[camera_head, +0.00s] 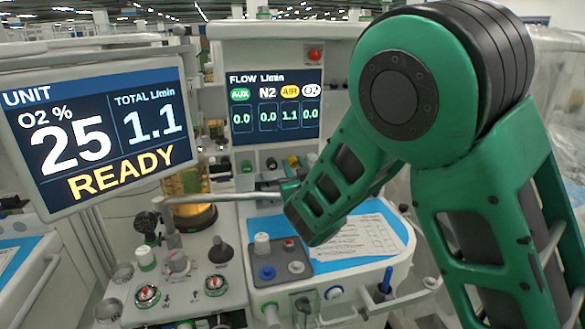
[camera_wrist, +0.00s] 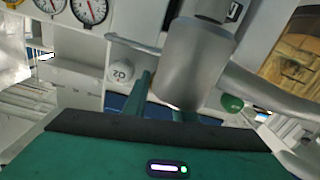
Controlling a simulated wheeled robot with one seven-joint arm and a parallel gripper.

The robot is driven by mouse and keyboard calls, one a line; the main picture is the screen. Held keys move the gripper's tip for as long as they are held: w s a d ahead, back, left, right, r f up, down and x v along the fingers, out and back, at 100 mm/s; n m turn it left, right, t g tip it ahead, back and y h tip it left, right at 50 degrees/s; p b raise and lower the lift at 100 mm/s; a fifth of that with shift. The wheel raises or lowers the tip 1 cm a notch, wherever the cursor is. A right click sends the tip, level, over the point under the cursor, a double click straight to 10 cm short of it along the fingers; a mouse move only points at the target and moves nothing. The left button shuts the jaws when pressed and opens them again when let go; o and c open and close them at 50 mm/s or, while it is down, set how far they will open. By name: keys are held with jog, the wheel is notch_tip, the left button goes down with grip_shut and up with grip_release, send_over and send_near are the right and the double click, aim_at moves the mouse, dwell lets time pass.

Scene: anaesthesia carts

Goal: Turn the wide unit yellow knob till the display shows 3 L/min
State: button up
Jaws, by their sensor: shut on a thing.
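The yellow knob (camera_head: 292,161) is in the row under the flow display (camera_head: 276,107) of the wide unit in the head view. That display reads 1.1 under AIR and 0.0 in the other columns. My gripper (camera_head: 290,183) reaches up to this knob from below and is shut on it. In the wrist view the fingers of my gripper (camera_wrist: 166,105) point at the panel. A grey cylinder (camera_wrist: 195,62) in front hides the held knob and much of one finger there.
The unit screen (camera_head: 100,130) reads O2 25 %, total 1.1 L/min and READY. The white O2 knob (camera_wrist: 120,70) and green knob (camera_wrist: 232,103) flank my fingers. A grey bent tube (camera_head: 225,197) runs close to my gripper.

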jog(key=shift+f+n, duration=0.1)
jog(key=shift+n, duration=0.7)
jog(key=o, duration=0.8)
jog(key=shift+d, duration=0.1)
jog(key=v, duration=1)
jog(key=shift+s+d, duration=0.1)
jog(key=shift+s, duration=0.2)
